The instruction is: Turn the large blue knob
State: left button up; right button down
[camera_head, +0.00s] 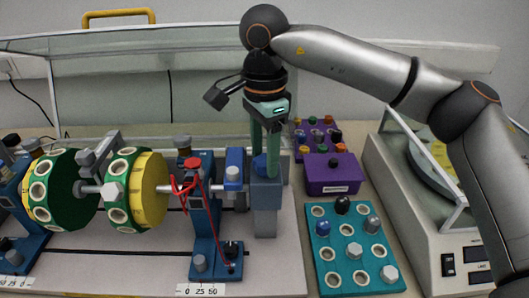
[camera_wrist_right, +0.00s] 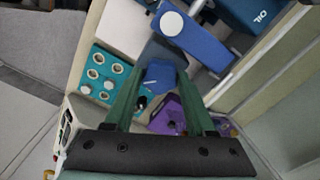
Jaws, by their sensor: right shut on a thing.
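The large blue knob (camera_head: 260,163) sits at the right end of the rotor rig, on top of a grey-blue post (camera_head: 265,215). My right gripper (camera_head: 265,172) comes down on it from above, with its green fingers on either side. In the right wrist view the blue knob (camera_wrist_right: 160,76) lies between the two fingertips (camera_wrist_right: 160,82). The right gripper is shut on the knob, whose sides are partly hidden by the fingers. My left gripper is in neither view.
The rig's blue bracket (camera_head: 203,215) and red wires stand just left. A purple box (camera_head: 333,174) and a teal tray (camera_head: 350,250) with bolts lie to the right. A balancing machine (camera_head: 420,205) is further right. A clear guard (camera_head: 150,85) stands behind.

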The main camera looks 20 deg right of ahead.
jog(key=m, duration=0.5)
jog(key=shift+m, duration=1.7)
jog(key=shift+c, duration=1.1)
grip_release()
